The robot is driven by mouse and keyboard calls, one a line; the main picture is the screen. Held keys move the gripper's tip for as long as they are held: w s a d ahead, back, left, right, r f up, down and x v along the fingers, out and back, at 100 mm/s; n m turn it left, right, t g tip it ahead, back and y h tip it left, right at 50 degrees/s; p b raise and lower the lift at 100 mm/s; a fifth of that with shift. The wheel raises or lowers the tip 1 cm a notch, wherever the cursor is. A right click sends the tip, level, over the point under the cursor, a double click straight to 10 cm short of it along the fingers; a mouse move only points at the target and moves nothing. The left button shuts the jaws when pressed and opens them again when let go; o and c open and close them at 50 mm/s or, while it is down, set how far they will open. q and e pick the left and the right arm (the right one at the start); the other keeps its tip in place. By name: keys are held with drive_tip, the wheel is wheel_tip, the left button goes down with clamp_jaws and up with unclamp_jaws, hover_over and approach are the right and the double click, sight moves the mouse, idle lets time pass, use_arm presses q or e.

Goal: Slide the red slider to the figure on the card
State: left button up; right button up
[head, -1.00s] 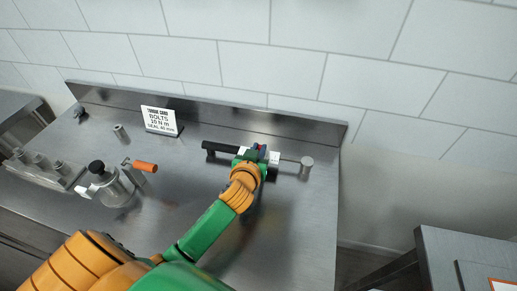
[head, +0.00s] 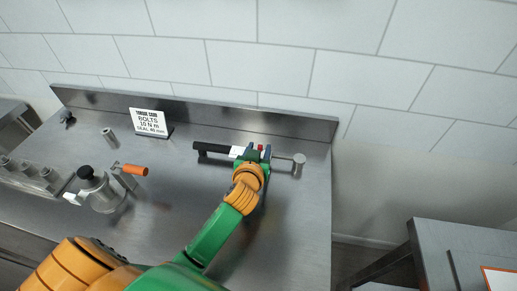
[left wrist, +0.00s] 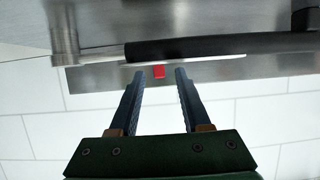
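A wrench-like tool with a black handle (head: 214,149), a pale scale strip (head: 237,151) and a round metal head (head: 299,158) lies along the back of the steel bench. The small red slider (head: 260,147) is on its shaft and also shows in the left wrist view (left wrist: 158,71). My left gripper (head: 258,152) is over the shaft, with one finger either side of the slider. In the left wrist view the fingers (left wrist: 160,74) are apart, with gaps beside the slider. The white card (head: 150,122) reads bolts 10 N m, seal 40 mm. My right gripper is out of view.
A metal pot-like device (head: 104,194) with a black knob and an orange handle (head: 135,170) stands at the left. A block with several metal cylinders (head: 28,173) is further left. A low back wall (head: 215,114) runs behind the tool. The bench front is mostly clear.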

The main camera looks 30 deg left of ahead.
use_arm(q)
drive_tip(key=v, duration=0.7)
drive_tip(key=shift+b, duration=0.3)
drive_tip(key=shift+s+f, duration=0.1)
